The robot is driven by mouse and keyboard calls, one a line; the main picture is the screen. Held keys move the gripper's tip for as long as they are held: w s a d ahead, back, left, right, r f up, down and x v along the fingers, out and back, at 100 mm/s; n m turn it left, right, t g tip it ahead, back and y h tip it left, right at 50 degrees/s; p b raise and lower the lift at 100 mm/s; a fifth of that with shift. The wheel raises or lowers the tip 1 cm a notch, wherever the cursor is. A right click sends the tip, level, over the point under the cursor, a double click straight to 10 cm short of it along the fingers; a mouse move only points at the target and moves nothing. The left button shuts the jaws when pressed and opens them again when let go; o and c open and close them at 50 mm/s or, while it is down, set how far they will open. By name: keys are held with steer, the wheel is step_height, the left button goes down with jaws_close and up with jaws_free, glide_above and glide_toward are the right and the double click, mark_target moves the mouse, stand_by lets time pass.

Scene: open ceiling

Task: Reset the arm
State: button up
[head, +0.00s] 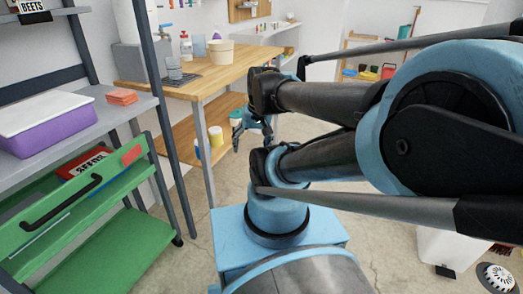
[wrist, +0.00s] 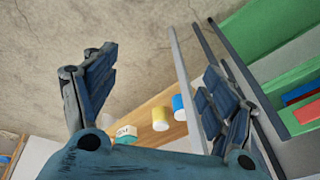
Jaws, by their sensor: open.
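My gripper (head: 252,135) hangs beyond my folded arm in the middle of the head view, in front of the wooden workbench. Its upper part is partly hidden by my arm links. In the wrist view my gripper (wrist: 158,92) has its two dark fingers spread wide apart. Nothing is between the fingertips, and bare concrete floor shows past them. My arm fills much of the right half of the head view.
A grey shelf rack (head: 130,105) holding a purple bin (head: 45,130) stands at left. A green cart (head: 110,225) is below it. The wooden workbench (head: 205,78) has yellow and white containers (head: 215,136) on its lower shelf. A white bin (head: 450,247) is at lower right.

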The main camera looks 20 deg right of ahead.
steer(key=shift+n+g+h, duration=0.4)
steer(key=shift+n+h, duration=0.2)
steer(key=s+d, duration=0.1)
steer(key=s+d+f, duration=0.1)
steer(key=s+d, duration=0.1)
steer(key=shift+s+f, duration=0.1)
steer(key=shift+w+f, duration=0.2)
steer(key=shift+w, duration=0.3)
